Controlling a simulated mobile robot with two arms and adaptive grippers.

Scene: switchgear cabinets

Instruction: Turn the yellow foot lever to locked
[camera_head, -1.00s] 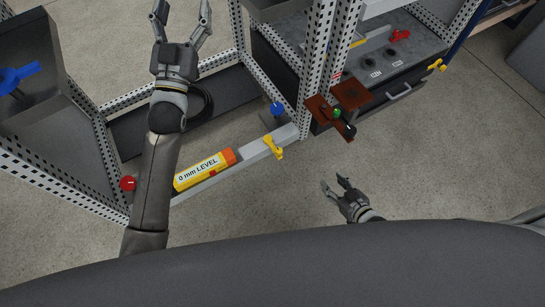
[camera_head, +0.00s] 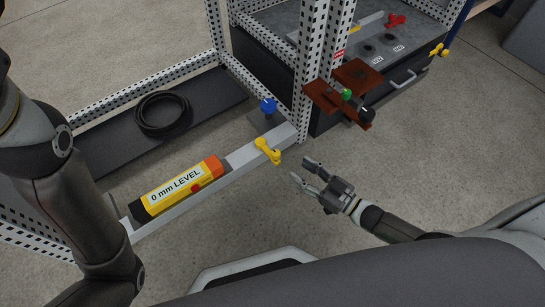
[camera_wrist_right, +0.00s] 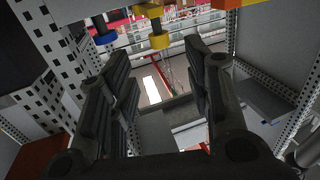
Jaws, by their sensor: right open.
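The yellow foot lever (camera_head: 267,151) sits at the right end of the grey lower rail (camera_head: 243,156), by the foot of the perforated post. My right gripper (camera_head: 303,170) is open and empty, just right of the lever and apart from it. In the right wrist view a yellow part (camera_wrist_right: 158,41), apparently the lever, shows at the top, beyond and between the open fingers (camera_wrist_right: 160,92). My left arm shows at the left edge of the head view, but its gripper is out of the picture.
A blue knob (camera_head: 268,105) stands behind the lever. A brown bracket with dark and green knobs (camera_head: 348,95) juts out at right. A second yellow lever (camera_head: 438,50) is on the drawer unit.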

